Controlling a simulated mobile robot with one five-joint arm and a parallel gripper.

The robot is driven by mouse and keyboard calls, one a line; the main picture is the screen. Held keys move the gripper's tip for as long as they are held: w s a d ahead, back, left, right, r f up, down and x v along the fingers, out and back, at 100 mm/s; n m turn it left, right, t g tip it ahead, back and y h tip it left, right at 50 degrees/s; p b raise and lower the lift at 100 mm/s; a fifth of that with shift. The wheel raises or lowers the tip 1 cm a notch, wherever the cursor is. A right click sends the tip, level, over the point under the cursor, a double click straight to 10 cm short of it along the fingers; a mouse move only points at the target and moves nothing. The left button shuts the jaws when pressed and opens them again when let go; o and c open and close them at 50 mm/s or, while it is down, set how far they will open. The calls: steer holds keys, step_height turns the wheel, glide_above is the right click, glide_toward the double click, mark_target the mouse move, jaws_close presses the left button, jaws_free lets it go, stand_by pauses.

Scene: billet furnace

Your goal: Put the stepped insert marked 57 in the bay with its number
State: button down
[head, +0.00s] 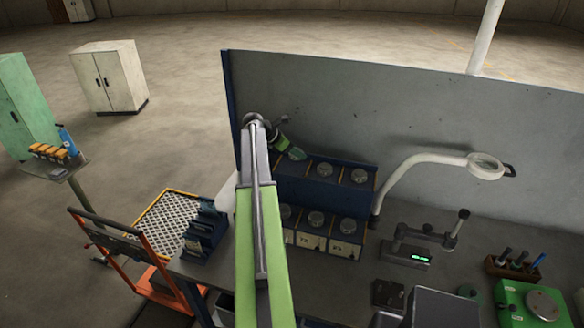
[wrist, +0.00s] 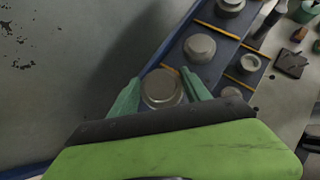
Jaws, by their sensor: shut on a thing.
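My gripper (wrist: 160,95) has its two teal fingers closed on the sides of a round grey metal insert (wrist: 161,88). The insert's top face is toward the wrist camera, and I read no number on it. It is at or just over the end bay of the upper row of the blue rack (wrist: 178,57); I cannot tell whether it touches the bay floor. In the head view my gripper (head: 290,148) is at the left end of the rack's upper row (head: 310,190), and my arm hides part of the rack's left side.
Other round inserts sit in the upper row (head: 326,170) and lower row (head: 316,219), whose front labels are too small to read surely. A grey panel (head: 400,115) stands close behind. A white magnifier lamp (head: 420,160) and a gauge stand (head: 405,252) are to the right.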

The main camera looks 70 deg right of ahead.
mark_target(293, 166)
steer(key=shift+w+f, duration=0.4)
steer(key=shift+w, duration=0.25)
step_height(293, 166, down, 4)
steer(key=b, duration=0.4)
steer(key=shift+f+b, duration=0.15)
steer(key=shift+b, duration=0.15)
steer(key=shift+r, duration=0.2)
steer(key=shift+f, duration=0.15)
steer(key=c, duration=0.8)
jaws_free()
